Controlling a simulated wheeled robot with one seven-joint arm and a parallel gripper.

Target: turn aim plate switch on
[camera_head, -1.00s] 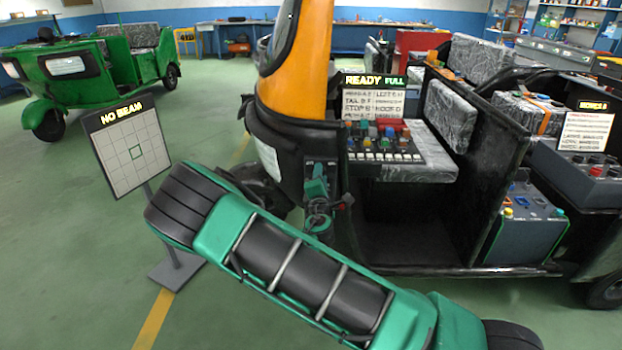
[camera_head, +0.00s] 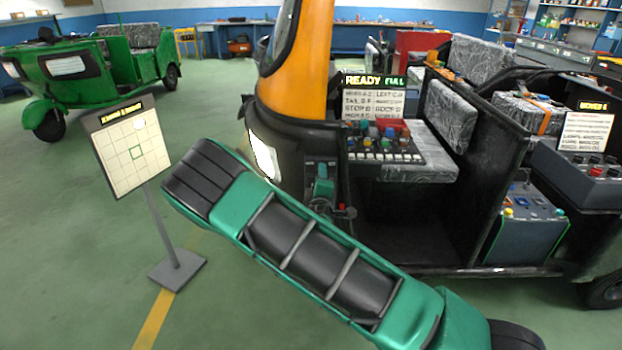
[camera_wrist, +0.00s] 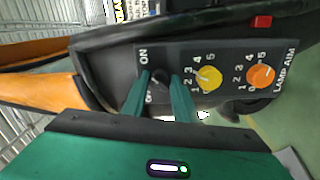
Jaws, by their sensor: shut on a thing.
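The dark lamp aim plate (camera_wrist: 176,54) shows in the wrist view, mounted on the rickshaw's black front body. Its small dark switch (camera_wrist: 160,77) sits at the left end, with ON above it and a partly covered OFF mark below. My gripper (camera_wrist: 160,84) has its two green fingers on either side of this switch and is shut on it. The fingers hide part of the switch, so its exact angle is hard to tell. In the head view the rickshaw's headlamp (camera_head: 263,157) glows white.
A yellow knob (camera_wrist: 208,78) and an orange knob (camera_wrist: 260,76) are to the right of the switch. A grid board (camera_head: 120,166) stands at left with a bright spot at its upper right. A button console (camera_head: 385,148) and the rickshaw seat (camera_head: 430,155) are right of the orange pillar (camera_head: 310,60).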

